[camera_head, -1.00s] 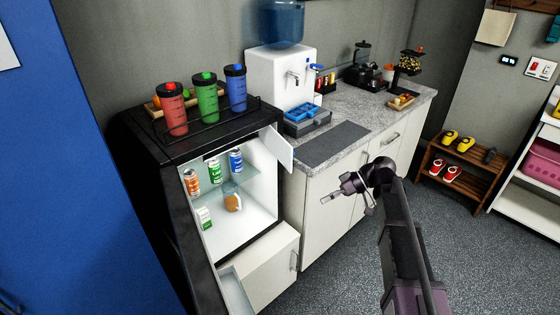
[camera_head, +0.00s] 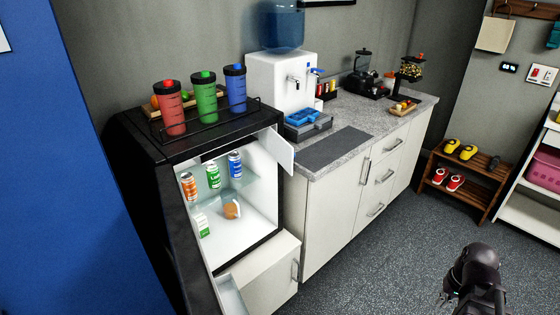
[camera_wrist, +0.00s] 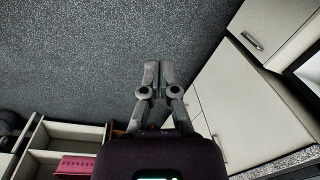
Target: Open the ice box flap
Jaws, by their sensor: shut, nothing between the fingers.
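The small black fridge (camera_head: 142,150) stands open in the head view, its dark door swung toward the lower left. A white panel that looks like the ice box flap (camera_head: 279,148) juts outward from the top right of the fridge opening, standing open. A dark gap shows at the top of the interior beside it. My gripper (camera_wrist: 158,75) is shut and empty in the wrist view, above the grey floor. In the head view my arm's end is at the lower right, well away from the fridge; the fingertips are hard to make out there.
Several cans and a carton (camera_head: 202,224) stand inside the fridge. Three shaker bottles (camera_head: 207,100) stand on top. A cabinet counter (camera_head: 345,190) adjoins the fridge on the right. A shoe rack (camera_head: 460,178) is at the back right. The floor (camera_head: 380,275) between is clear.

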